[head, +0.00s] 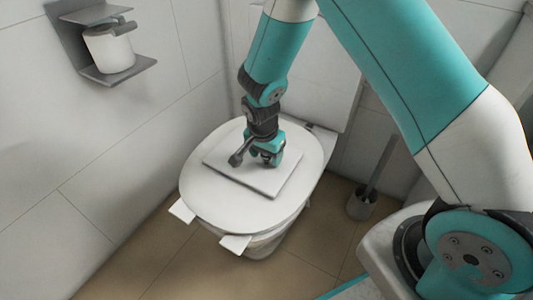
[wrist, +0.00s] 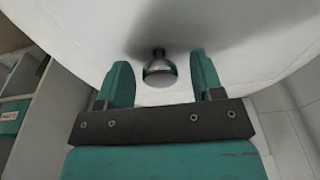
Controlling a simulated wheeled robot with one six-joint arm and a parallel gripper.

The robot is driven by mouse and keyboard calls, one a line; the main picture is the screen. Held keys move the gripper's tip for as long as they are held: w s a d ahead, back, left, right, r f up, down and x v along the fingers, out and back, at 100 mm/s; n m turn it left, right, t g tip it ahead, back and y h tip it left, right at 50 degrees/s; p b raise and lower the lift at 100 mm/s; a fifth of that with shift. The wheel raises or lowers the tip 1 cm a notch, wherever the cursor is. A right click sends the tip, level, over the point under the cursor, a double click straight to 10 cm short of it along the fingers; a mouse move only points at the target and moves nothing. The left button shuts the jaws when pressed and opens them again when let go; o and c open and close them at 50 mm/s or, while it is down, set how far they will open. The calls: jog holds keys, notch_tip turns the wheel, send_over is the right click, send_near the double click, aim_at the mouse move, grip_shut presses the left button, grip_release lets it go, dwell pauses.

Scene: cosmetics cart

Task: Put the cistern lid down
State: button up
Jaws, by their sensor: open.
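The cistern lid (head: 265,183) is a thin white rectangular slab. It lies flat on the closed white toilet lid (head: 215,205) in the head view. My gripper (head: 266,158) is low over the slab, pointing down. In the wrist view my gripper's two teal fingers (wrist: 162,80) are spread apart. A shiny round metal knob (wrist: 159,71) stands between their tips on a white surface, with gaps on both sides. Whether the fingers touch the slab cannot be told.
The white cistern (head: 325,85) stands behind the toilet, partly hidden by my arm. A toilet brush holder (head: 361,204) is on the floor to the right. A paper roll (head: 110,49) hangs on the left wall. Two white tabs (head: 235,242) stick out at the toilet's front.

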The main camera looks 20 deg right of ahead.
notch_tip(320, 180, up, 12)
jog(key=s+a+p, duration=0.1)
jog(key=p, duration=0.3)
jog(key=s+a+r+n+y, duration=0.2)
jog(key=s+r+n, duration=0.7)
jog(key=s, duration=0.2)
jog(key=s+a+r+n+g+y, duration=0.1)
jog(key=s+a+r+n+y, duration=0.2)
jog(key=s+r+n, duration=0.6)
jog(key=s+r, duration=0.1)
jog(key=s, duration=0.2)
jog(key=shift+s+a+r+y, duration=0.15)
jog(key=shift+a+r+y, duration=0.1)
jog(key=shift+a+y, duration=0.05)
